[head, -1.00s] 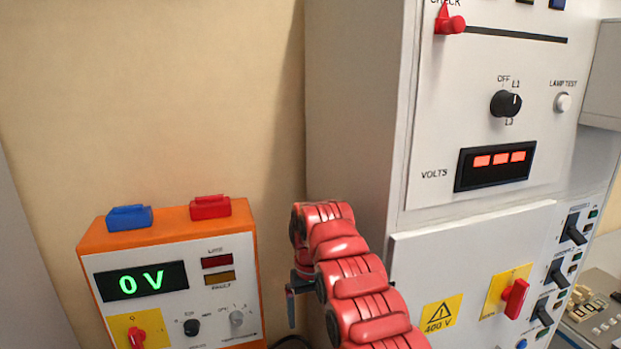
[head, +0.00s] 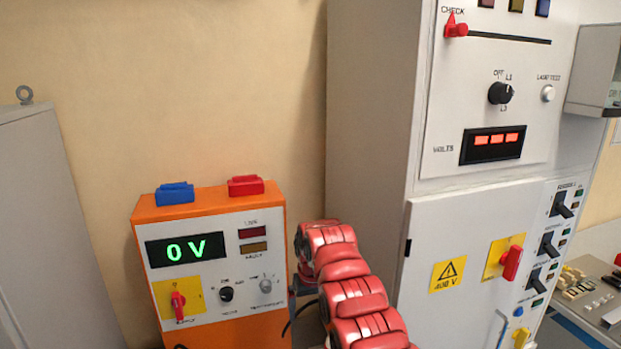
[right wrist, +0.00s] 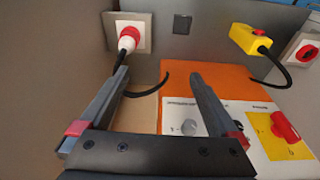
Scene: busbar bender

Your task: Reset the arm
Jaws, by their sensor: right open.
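My right arm (head: 345,270), in red, rises from the bottom of the head view. It stands between the orange test box and the tall grey cabinet, and largely hides its gripper (head: 300,290) at the box's right edge. In the right wrist view this gripper (right wrist: 159,75) is open, with two dark fingers apart and nothing between them. The orange box (right wrist: 235,82) lies beyond and under the right finger. Its grey knob (right wrist: 189,127) and red switch (right wrist: 285,127) show there. I cannot tell whether a finger touches it. My left gripper is not in view.
The orange box (head: 212,203) reads 0 V. The tall grey cabinet (head: 370,130) stands close right of my arm, with a red switch (head: 511,262) on its front.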

